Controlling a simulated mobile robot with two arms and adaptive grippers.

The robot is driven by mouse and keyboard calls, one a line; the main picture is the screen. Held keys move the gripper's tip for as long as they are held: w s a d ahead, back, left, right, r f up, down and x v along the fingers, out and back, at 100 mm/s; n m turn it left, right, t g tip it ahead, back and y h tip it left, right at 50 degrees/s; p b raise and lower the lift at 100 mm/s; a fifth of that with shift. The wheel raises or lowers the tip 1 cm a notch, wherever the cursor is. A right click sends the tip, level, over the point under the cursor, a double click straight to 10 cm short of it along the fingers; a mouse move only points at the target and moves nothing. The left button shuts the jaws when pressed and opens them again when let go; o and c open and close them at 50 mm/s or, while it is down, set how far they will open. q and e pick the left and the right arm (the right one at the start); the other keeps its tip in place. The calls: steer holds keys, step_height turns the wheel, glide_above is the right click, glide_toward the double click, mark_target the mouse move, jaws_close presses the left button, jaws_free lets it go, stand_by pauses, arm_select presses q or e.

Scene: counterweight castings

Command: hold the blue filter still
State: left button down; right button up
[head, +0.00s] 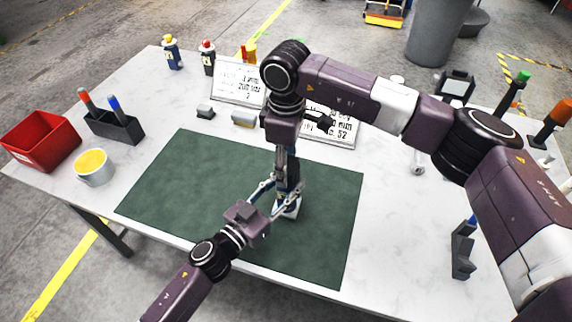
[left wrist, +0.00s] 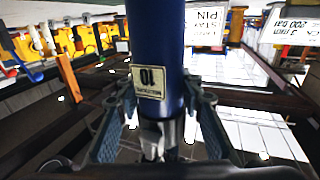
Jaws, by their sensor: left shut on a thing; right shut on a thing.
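The blue filter (left wrist: 155,40) is a dark blue cylinder with a pale label reading "10" upside down in the left wrist view. In the head view the filter (head: 293,180) stands about upright over the green mat (head: 190,180), mostly hidden by my grippers, with a pale lower part at the mat. My left gripper (head: 279,197) reaches in from the front left and is shut on the filter low down; its fingers (left wrist: 160,108) flank it in the left wrist view. My right gripper (head: 286,168) comes down from above and is shut on the filter's upper part.
A red bin (head: 40,140), a white cup with yellow contents (head: 93,167) and a dark holder with two markers (head: 114,126) stand at left. Printed signs (head: 238,82) stand behind the mat. A dark bracket (head: 462,248) stands at right. The mat's left half is clear.

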steer(key=shift+w+d, duration=0.1)
steer(key=shift+w, duration=0.05)
steer(key=o, duration=0.9)
steer(key=shift+o, duration=0.2)
steer(key=shift+r, duration=0.1)
steer(key=shift+r, duration=2.15)
steer(key=shift+c, duration=0.5)
